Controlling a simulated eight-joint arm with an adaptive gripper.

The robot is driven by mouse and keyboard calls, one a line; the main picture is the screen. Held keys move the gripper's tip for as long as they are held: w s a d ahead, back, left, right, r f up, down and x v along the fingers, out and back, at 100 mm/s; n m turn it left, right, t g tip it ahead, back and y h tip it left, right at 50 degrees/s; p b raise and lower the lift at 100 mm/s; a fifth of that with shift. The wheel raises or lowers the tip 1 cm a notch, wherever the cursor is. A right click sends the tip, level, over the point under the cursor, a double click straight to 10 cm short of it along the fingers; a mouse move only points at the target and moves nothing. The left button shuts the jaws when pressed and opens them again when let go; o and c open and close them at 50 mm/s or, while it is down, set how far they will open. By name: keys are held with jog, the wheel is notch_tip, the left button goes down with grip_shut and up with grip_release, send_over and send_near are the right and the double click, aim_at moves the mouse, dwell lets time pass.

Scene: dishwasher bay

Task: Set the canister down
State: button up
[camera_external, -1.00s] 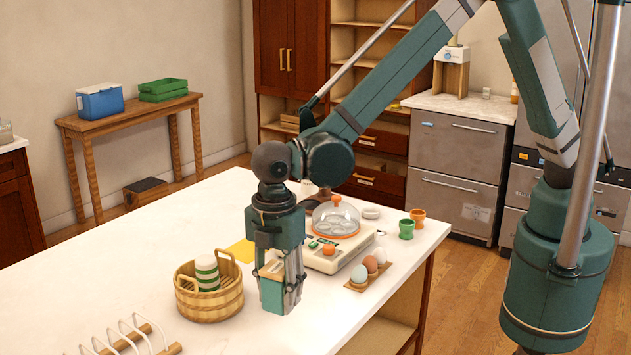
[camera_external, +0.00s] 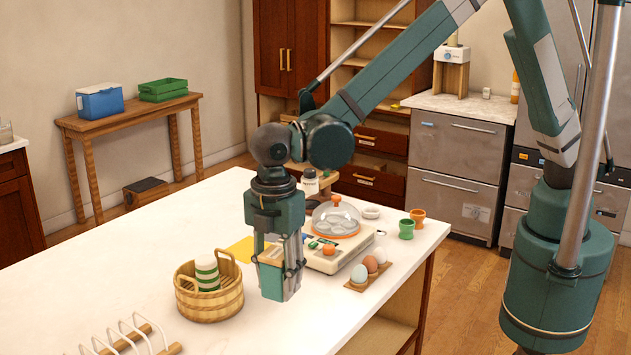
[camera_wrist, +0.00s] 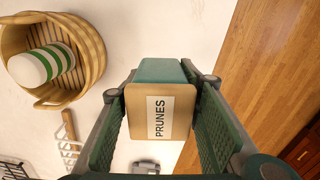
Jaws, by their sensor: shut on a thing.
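The canister (camera_external: 271,282) is a teal box with a tan lid. In the wrist view its lid (camera_wrist: 180,112) faces the camera and bears a white label reading PRUNES. My gripper (camera_external: 280,278) is shut on the canister, with one finger on each side of it. The gripper points down and the canister looks roughly upright, near the counter's front edge. The white countertop (camera_external: 130,250) lies below and around it. I cannot tell whether the canister's base touches the counter or hangs just above it.
A wooden basket (camera_external: 210,308) with a green-striped canister (camera_external: 207,272) stands to the left. An egg cooker (camera_external: 330,257) and eggs on a wooden holder (camera_external: 362,285) stand to the right. A toast rack (camera_external: 125,340) is at front left. The counter's left part is clear.

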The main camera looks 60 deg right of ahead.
jog(key=shift+d, duration=0.1)
jog(key=w+d+m, duration=0.1)
jog(key=w+d, duration=0.1)
jog(key=d, duration=0.7)
jog(key=w+d, duration=0.2)
jog(key=d, duration=0.6)
jog(key=shift+d+r+m, duration=0.15)
jog(key=shift+d+m, duration=0.25)
jog(key=shift+f, duration=2.95)
jog(key=shift+f, duration=2.1)
jog(key=shift+f, duration=0.15)
